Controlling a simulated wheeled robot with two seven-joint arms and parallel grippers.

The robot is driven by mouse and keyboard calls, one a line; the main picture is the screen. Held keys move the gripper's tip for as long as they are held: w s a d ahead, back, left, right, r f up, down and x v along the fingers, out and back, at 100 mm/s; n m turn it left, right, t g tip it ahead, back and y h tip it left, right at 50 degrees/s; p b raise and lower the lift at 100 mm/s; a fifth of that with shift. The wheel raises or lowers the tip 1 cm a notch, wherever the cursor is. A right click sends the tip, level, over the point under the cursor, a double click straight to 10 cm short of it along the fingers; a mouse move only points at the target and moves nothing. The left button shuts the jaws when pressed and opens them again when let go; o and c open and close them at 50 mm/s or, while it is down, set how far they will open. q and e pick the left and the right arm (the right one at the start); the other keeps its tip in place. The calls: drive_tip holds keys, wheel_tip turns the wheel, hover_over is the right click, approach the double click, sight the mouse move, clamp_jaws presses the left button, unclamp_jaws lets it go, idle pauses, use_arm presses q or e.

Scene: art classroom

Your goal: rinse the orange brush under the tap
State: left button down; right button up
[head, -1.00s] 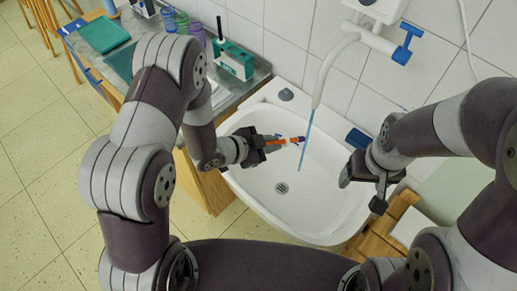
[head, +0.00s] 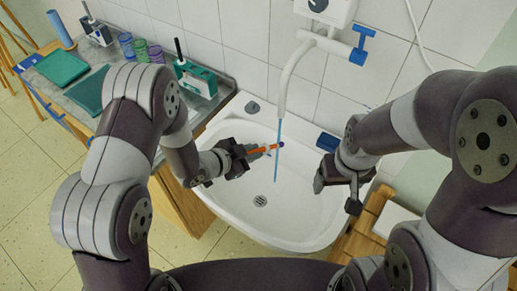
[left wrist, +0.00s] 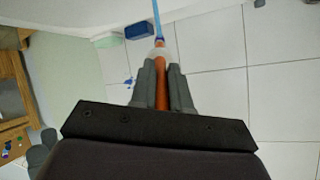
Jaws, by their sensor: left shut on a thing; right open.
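The orange brush (head: 262,150) is held roughly level over the basin, its dark bluish tip pointing right. My left gripper (head: 246,157) is shut on its handle. The tap (head: 284,88) hangs above, and a thin blue water stream (head: 278,165) falls from it. The brush tip meets the stream in the head view. The left wrist view shows the orange handle (left wrist: 161,90) between the fingers and the stream (left wrist: 157,18) at the tip. The sink (head: 228,206) is white with a drain below. My right gripper (head: 336,192) is open and empty over the sink's right side.
A blue tap handle (head: 362,47) is on the wall fitting. A dark blue block (head: 327,142) lies on the sink's back right rim. The counter at left holds several coloured cups (head: 141,50), a green holder (head: 196,78) and a green tray (head: 62,67).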

use_arm(q)
drive_tip(key=shift+s+d, duration=0.1)
drive_tip(key=shift+s, duration=0.1)
drive_tip(key=shift+w+a, duration=0.2)
drive_tip(key=shift+w, duration=0.05)
drive_tip(key=shift+s+d, duration=0.15)
idle(0.8)
drive_tip(key=shift+s, duration=0.1)
idle(0.7)
drive_tip(key=s+a, duration=0.4)
drive_tip(key=a, duration=0.1)
drive_tip(key=shift+s+a, duration=0.2)
idle(0.7)
